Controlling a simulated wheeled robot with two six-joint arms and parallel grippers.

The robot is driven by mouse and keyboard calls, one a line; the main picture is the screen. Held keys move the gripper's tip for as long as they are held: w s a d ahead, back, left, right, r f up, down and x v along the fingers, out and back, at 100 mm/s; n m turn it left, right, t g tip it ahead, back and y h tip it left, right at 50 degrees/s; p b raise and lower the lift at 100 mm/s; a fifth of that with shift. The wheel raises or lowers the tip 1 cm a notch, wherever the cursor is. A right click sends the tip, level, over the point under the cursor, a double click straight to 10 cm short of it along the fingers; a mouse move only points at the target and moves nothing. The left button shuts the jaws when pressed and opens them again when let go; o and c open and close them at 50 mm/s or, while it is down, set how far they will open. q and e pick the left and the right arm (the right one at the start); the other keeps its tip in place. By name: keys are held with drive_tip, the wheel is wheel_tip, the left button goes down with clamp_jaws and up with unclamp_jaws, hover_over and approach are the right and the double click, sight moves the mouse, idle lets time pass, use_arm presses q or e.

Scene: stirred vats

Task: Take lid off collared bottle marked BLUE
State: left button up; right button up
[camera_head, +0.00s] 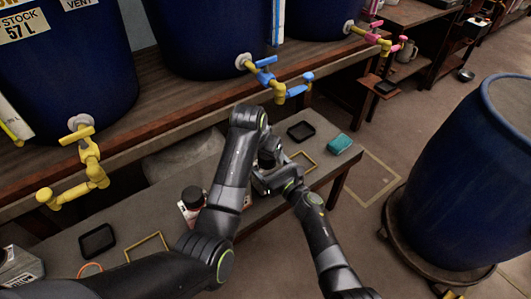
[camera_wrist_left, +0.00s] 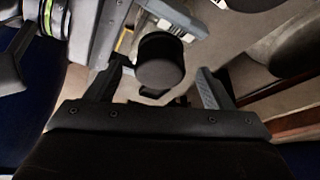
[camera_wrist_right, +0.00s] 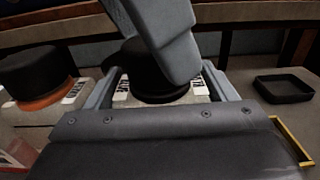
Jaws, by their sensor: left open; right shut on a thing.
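A bottle with a black lid (camera_wrist_right: 155,78) and white labels (camera_wrist_right: 122,90) stands between my right gripper's fingers (camera_wrist_right: 160,88). In the head view my right gripper (camera_head: 264,180) is shut on it, and the arms mostly hide it. I cannot read its labels surely or tell its collar colour. My left gripper (camera_head: 268,156) is over it from above. In the left wrist view its fingers (camera_wrist_left: 160,75) are open, with the black lid (camera_wrist_left: 160,62) between them. Whether they touch the lid is unclear. The left hand covers part of the lid in the right wrist view.
Another black-lidded bottle (camera_head: 192,198) stands to the left, with an orange collar (camera_wrist_right: 38,103). Black trays (camera_head: 97,241) (camera_head: 301,131), yellow frames (camera_head: 147,248) and a teal block (camera_head: 339,144) are on the bench. Yellow (camera_head: 88,165) and blue-yellow taps (camera_head: 275,80) overhang behind.

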use_arm(q)
drive_tip(key=shift+w+d+f, duration=0.1)
drive_tip(key=shift+w+f, duration=0.1)
drive_tip(key=shift+f, duration=0.35)
drive_tip(key=shift+c, duration=0.4)
drive_tip(key=c, duration=1.1)
drive_tip(key=shift+r, duration=0.1)
drive_tip(key=shift+r, duration=1)
